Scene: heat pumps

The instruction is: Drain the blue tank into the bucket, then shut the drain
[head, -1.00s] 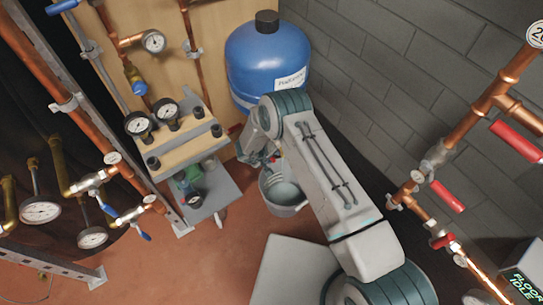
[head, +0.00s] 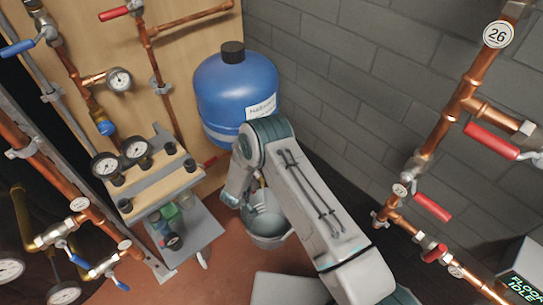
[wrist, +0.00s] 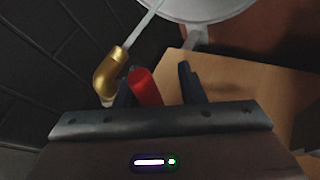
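The blue tank (head: 238,85) with a dark cap and white label stands upright in the corner. The grey bucket (head: 268,240) sits on the floor below its front; its pale rim also shows at the top of the wrist view (wrist: 195,12). My gripper (wrist: 157,82) is at the drain, its two dark fingers apart. The red drain handle (wrist: 146,88) stands between them, nearer the left finger, with a gap to the right finger. A brass spout (wrist: 112,74) is just left of it. A pale straight streak runs from its mouth toward the bucket. My arm hides the drain in the head view.
A small bench with gauges (head: 150,175) stands left of the bucket. Copper pipes with red-handled valves (head: 432,207) run along the right wall. More pipes and blue-handled valves (head: 110,268) are at left. A grey brick wall is behind my arm.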

